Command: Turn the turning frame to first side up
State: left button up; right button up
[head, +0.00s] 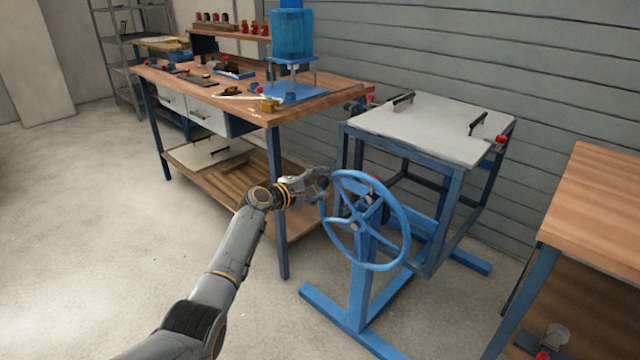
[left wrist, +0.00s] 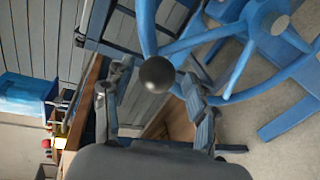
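The turning frame (head: 455,185) is a blue steel stand holding a pale flat panel (head: 430,128) that lies about level, with black handles on it. A blue spoked handwheel (head: 408,232) is on its near side; it also fills the upper right of the left wrist view (left wrist: 182,44). My left gripper (head: 322,183) is at the wheel's upper left rim. In the left wrist view its fingers (left wrist: 157,84) are spread, with a dark round knob (left wrist: 157,73) between them; I cannot tell whether they touch it. My right gripper is out of view.
A wooden workbench (head: 345,88) with a blue machine (head: 293,40) and small parts stands behind my left arm. Another wooden bench (head: 595,200) is at the right edge. A grey slatted wall (head: 540,70) is close behind the frame. The floor at left is clear.

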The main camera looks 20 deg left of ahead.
pick_arm(q)
jog(key=shift+d+r, duration=0.1)
jog(key=shift+d, duration=0.1)
jog(key=v, duration=1.2)
